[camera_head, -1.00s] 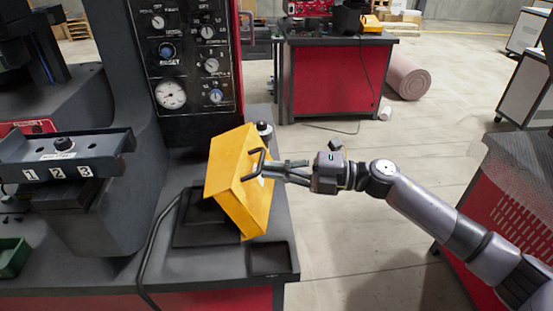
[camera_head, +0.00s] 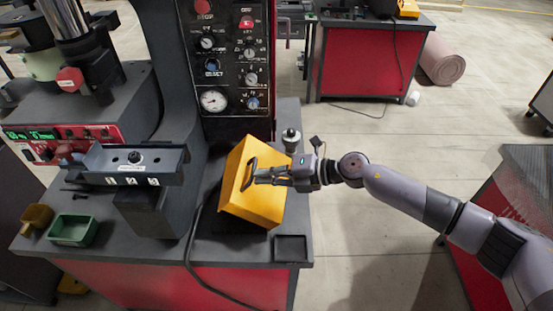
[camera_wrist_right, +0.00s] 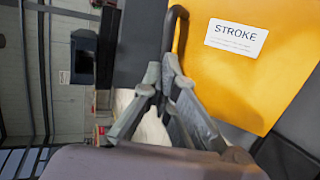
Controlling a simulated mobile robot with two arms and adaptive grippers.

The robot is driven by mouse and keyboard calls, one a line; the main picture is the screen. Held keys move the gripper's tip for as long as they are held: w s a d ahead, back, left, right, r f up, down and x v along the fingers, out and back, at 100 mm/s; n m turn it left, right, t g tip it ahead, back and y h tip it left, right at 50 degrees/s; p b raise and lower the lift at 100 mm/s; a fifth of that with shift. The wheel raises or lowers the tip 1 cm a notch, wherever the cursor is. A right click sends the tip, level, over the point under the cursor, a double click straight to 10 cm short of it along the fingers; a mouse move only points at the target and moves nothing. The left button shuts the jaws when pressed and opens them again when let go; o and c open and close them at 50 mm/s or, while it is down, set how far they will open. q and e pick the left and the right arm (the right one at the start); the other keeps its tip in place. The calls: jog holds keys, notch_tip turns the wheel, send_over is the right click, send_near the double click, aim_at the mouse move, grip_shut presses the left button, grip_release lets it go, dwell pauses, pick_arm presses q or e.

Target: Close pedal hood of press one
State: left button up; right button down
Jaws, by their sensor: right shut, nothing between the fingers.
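The yellow pedal hood (camera_head: 262,203) sits tilted on its dark base on the press bench in the head view. A black bar handle (camera_head: 249,172) stands out from its face. In the right wrist view the hood's yellow face (camera_wrist_right: 290,70) carries a white "STROKE" label, and the handle (camera_wrist_right: 170,30) rises beside the fingertips. My right gripper (camera_head: 258,177) is shut and empty, its fingertips at the handle; I cannot tell whether they touch it. The gripper also shows in the right wrist view (camera_wrist_right: 162,75). My left gripper is out of view.
The press control panel (camera_head: 228,70) stands behind the hood. A grey numbered bar (camera_head: 130,165) is to its left. A green bin (camera_head: 73,230) and a yellow bin (camera_head: 37,216) lie at the bench's left. A black cable (camera_head: 190,255) runs over the front edge.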

jog(key=p, duration=0.1)
send_near(222, 195)
jog(key=w+a+r, duration=0.1)
jog(key=a, duration=0.1)
jog(key=w+a+r, duration=0.1)
jog(key=a+r, duration=0.1)
jog(key=shift+w+r, duration=0.15)
jog(key=shift+r, duration=0.15)
jog(key=a+f, duration=0.2)
jog(key=a, duration=0.1)
jog(key=a+f, duration=0.1)
jog(key=a, duration=0.1)
jog(key=shift+b, duration=0.4)
jog(key=shift+a+f+b, duration=0.3)
jog(key=shift+a+f, duration=0.3)
jog(key=shift+a, duration=0.15)
